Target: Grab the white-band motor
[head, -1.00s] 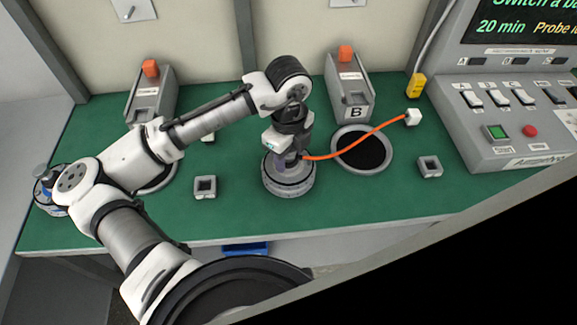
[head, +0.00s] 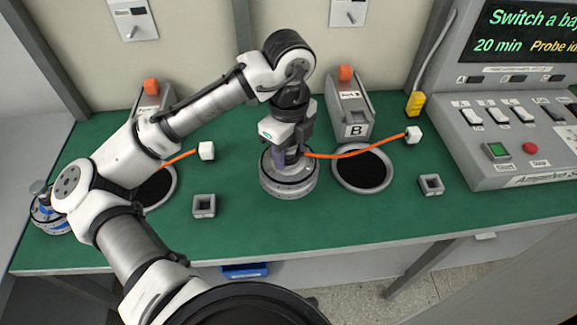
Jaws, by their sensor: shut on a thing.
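The white-band motor (head: 288,181), a round grey drum with a pale band, is at the middle of the green bench top, left of the bay B ring. An orange cable (head: 345,156) runs from its top to a white plug (head: 413,135) on the right. My gripper (head: 290,157) points down from above and is shut on the motor's top. The fingertips are partly hidden. I cannot tell whether the motor is clear of the bench.
A second motor with blue bands (head: 45,214) is at the far left, partly behind my arm. Bay B's dark ring (head: 392,168) is close on the right. Small grey square sockets (head: 204,206) stand on either side. A switch console (head: 515,125) stands at right.

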